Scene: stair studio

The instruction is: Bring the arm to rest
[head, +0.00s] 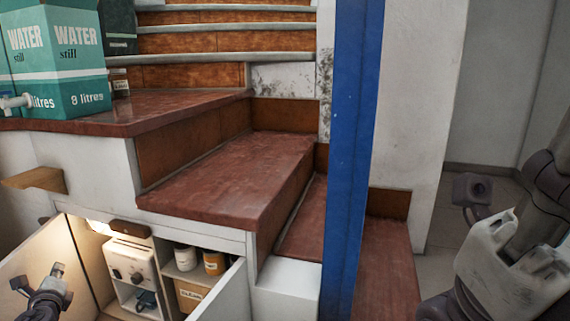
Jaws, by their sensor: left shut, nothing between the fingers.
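My left gripper (42,279) is at the lower left, in front of the open cupboard under the stairs. It is shut with nothing held, and it looks clear of the shelf contents. My right arm comes in at the right edge, near the wall, with a worn pale link and dark joints. A small dark part stands out on its left side. I cannot make out its fingers clearly.
The open cupboard holds a white appliance (131,270), jars (214,262) and a cardboard box (190,295). A teal water box (75,75) stands on the red landing (165,105) above. A blue post (350,150) rises between my arms. Red steps (235,180) fill the middle.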

